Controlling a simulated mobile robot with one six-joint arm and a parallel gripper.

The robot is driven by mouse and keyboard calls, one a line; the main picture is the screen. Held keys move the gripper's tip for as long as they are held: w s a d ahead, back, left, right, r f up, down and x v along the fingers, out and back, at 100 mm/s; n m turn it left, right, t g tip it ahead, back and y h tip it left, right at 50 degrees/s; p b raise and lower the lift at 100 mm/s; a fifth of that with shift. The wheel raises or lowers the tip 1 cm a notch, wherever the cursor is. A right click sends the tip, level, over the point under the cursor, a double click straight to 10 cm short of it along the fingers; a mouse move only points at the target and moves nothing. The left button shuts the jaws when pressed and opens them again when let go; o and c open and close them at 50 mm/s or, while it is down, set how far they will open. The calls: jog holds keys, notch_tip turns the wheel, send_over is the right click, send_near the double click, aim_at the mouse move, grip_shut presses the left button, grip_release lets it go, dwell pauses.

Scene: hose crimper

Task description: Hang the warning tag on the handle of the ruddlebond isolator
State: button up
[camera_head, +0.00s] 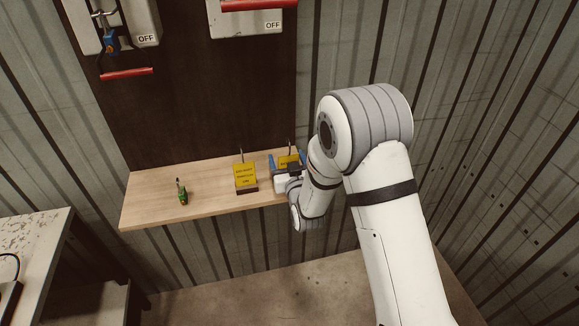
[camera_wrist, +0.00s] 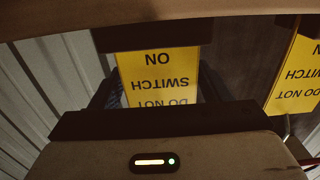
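Two yellow warning tags stand on the wooden shelf: one (camera_head: 245,175) in the middle in a dark holder, another (camera_head: 289,161) near its right end. Both have a hook or wire rising from the top. My gripper (camera_head: 286,166) is at the right tag, with blue-tipped fingers on either side of it. In the wrist view this tag (camera_wrist: 160,75) shows upside down between the fingers, which look open. Two isolators hang on the dark board, a left one (camera_head: 146,27) and a right one (camera_head: 232,30), both marked OFF with red handles. No name is readable, so I cannot tell which is ruddlebond.
A blue padlock (camera_head: 112,41) hangs on the left isolator. A small green padlock (camera_head: 182,194) stands on the shelf (camera_head: 145,210), left of the middle tag. A worn table (camera_head: 35,230) is at lower left. Corrugated walls enclose the right side.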

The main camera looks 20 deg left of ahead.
jog(key=c, duration=0.8)
jog(key=shift+r, duration=0.1)
